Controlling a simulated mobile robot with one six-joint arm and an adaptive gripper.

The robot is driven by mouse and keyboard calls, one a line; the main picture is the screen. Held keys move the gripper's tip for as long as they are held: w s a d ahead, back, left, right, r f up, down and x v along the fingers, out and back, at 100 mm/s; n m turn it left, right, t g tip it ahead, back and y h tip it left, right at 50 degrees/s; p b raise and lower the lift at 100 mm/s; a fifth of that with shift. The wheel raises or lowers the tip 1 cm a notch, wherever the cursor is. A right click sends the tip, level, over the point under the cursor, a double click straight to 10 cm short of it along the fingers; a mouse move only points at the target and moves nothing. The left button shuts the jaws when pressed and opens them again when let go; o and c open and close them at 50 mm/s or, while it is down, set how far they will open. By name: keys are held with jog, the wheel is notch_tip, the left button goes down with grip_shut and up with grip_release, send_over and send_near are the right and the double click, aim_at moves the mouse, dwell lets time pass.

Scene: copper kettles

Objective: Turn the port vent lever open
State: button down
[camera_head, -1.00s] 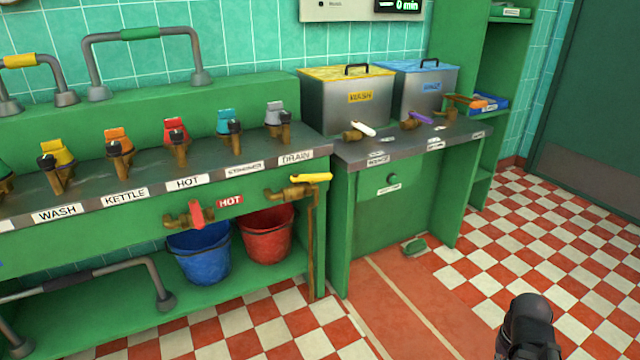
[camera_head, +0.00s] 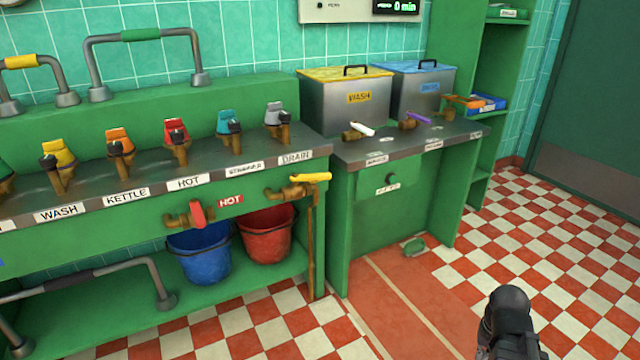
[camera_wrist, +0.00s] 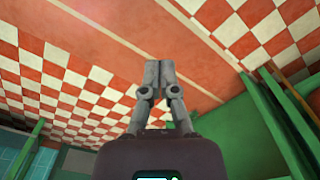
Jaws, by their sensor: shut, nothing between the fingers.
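No lever with a readable port vent label shows. Levers in the head view are a white lever (camera_head: 363,130) and a purple lever (camera_head: 419,118) on brass taps below the two tanks, a yellow lever (camera_head: 311,178) on a brass pipe, and a red lever (camera_head: 196,213) beside a HOT label. I cannot tell whether any is the vent lever. My gripper (camera_wrist: 160,64) shows in the wrist view, shut and empty, fingers together above the checked floor, touching nothing. In the head view only a dark part of my arm shows at bottom right.
Several coloured taps line the green counter (camera_head: 300,150). A blue bucket (camera_head: 203,258) and a red bucket (camera_head: 266,240) stand below. The WASH tank (camera_head: 340,103) and a blue-lidded tank (camera_head: 408,92) sit on the right bench. The checked floor (camera_head: 540,240) at right is clear.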

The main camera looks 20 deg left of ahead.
aim_at(320, 179)
jog(key=shift+a, duration=0.1)
jog(key=w+a+r+t+y, duration=0.25)
jog(key=w+a, duration=0.35)
jog(key=a, duration=0.5)
jog(key=w+a+r+t+y, duration=0.2)
jog(key=w+a+t+y, duration=0.15)
jog(key=w+a, duration=0.45)
jog(key=w+a+r+m+t+y, duration=0.1)
jog(key=a+r+m+t, duration=0.4)
jog(key=a, duration=0.8)
jog(key=w+a+r+m+t+y, duration=0.1)
jog(key=w+a+r+m+t, duration=0.2)
jog(key=a+r+m, duration=0.4)
jog(key=shift+a+r+t, duration=0.85)
jog(key=shift+a+t, duration=0.05)
jog(key=shift+a, duration=2.4)
jog(key=shift+w, duration=0.1)
jog(key=x, duration=1.4)
jog(key=shift+a+r, duration=0.15)
jog(key=shift+r, duration=0.05)
jog(key=shift+a+y, duration=0.1)
jog(key=shift+y, duration=0.3)
